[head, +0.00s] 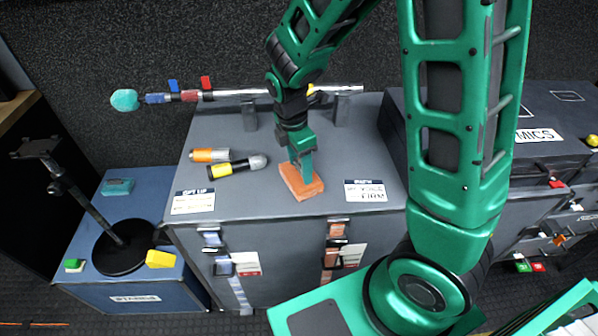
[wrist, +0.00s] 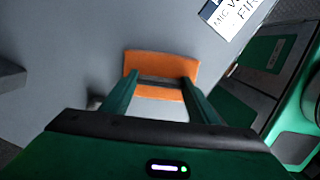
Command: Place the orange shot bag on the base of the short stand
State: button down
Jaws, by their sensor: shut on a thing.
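The orange shot bag (head: 297,186) is on the grey case top, between the fingers of my gripper (head: 302,176). In the wrist view the bag (wrist: 160,64) lies across both fingers of my gripper (wrist: 161,86), which are shut on its dark middle strip. I cannot tell whether the bag is lifted off the surface. The short stand (head: 82,196) is at the left on a blue case, with a dark round base (head: 120,250) and a tilted pole with a flat top plate.
A yellow block (head: 160,259) and a green block (head: 74,265) sit by the round base, and a teal block (head: 117,187) lies behind. Two microphones (head: 238,167) lie on the grey case (head: 240,205). A boom pole (head: 240,92) rests across supports behind.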

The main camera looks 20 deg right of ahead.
aim_at(299, 165)
jog(key=shift+r, duration=0.1)
notch_tip(299, 165, up, 4)
jog(key=shift+r, duration=0.1)
jog(key=s+a+r, duration=0.6)
jog(key=a, duration=0.4)
jog(key=shift+r, duration=0.35)
